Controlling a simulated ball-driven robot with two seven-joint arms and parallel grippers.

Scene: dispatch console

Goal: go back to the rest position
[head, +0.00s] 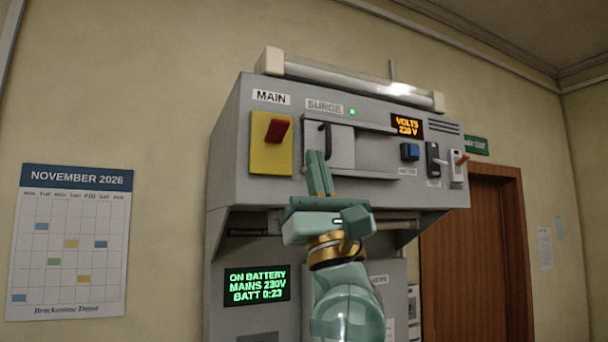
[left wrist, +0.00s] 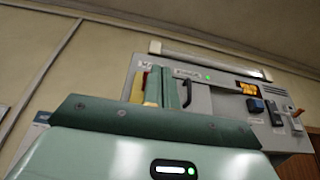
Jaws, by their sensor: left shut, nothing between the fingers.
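My left gripper (head: 318,170) is shut and empty. Its fingers point up in front of the grey console (head: 365,165), just below the black handle (head: 325,138) of the panel under the SURGE label. I cannot tell whether the fingertips touch the panel. In the left wrist view the closed fingers (left wrist: 160,86) stand beside the black handle (left wrist: 187,92), to its left. My right gripper is in neither view.
A calendar (head: 70,245) hangs at left. A brown door (head: 465,260) stands at right.

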